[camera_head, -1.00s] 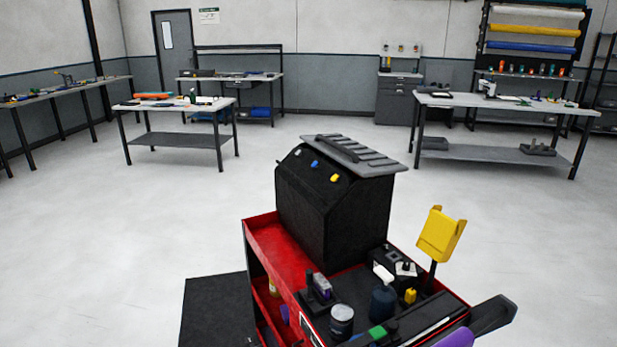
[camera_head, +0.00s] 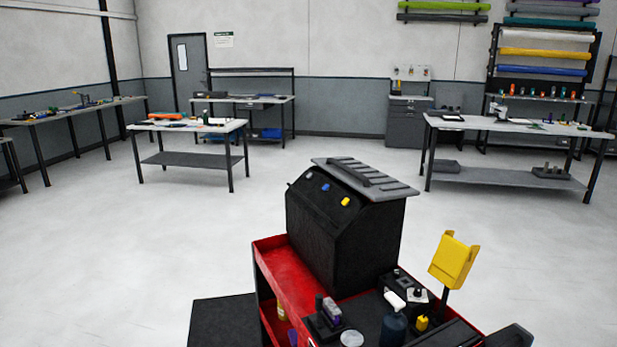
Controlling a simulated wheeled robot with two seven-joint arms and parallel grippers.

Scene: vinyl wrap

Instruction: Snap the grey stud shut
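A black box-shaped case or bag (camera_head: 340,235) stands on the red cart. A row of small studs or tabs runs along its upper sloping front. The grey-white stud (camera_head: 308,174) is at the left end, the blue one (camera_head: 325,187) in the middle and the yellow one (camera_head: 345,201) at the right. The grey stud is too small to tell whether it is open or shut. A grey ribbed lid or panel (camera_head: 390,188) lies on top of the case. Neither of my grippers is in view.
The red cart (camera_head: 285,275) also carries bottles, small tools and a yellow holder (camera_head: 453,261) on a post. Workbenches (camera_head: 190,126) stand further back, with open floor between.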

